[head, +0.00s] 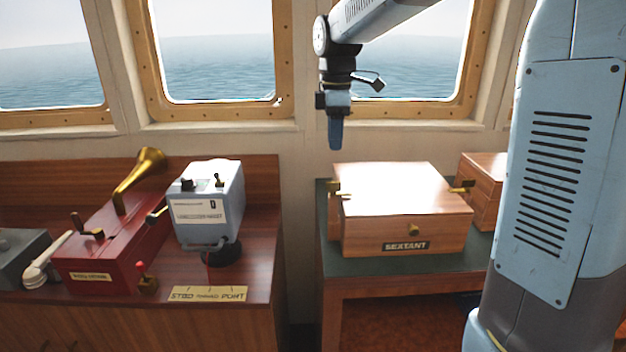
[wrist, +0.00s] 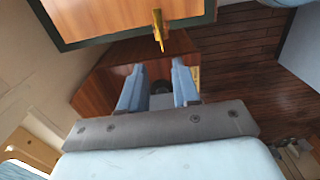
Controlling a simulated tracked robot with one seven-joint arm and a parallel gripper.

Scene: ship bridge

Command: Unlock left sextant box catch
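The wooden sextant box (head: 400,205) sits closed on a green-topped table, with a "SEXTANT" plate on its front. Its left brass catch (head: 339,190) sticks out from the left side near the top. Another brass catch (head: 462,187) is on the right side, and a brass knob (head: 413,230) is on the front. My gripper (head: 335,146) points down above the left catch, apart from it. In the wrist view my gripper (wrist: 159,84) has two blue fingers spread with nothing between them. A brass piece, seemingly the left catch (wrist: 158,30), shows beyond the fingertips.
The green-topped table (head: 345,262) has a narrow bare strip left of the box. A second wooden box (head: 483,185) stands behind at right. Left across a gap, a console carries a grey-white device (head: 208,203) and a red box with a brass horn (head: 140,178). Windows are behind.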

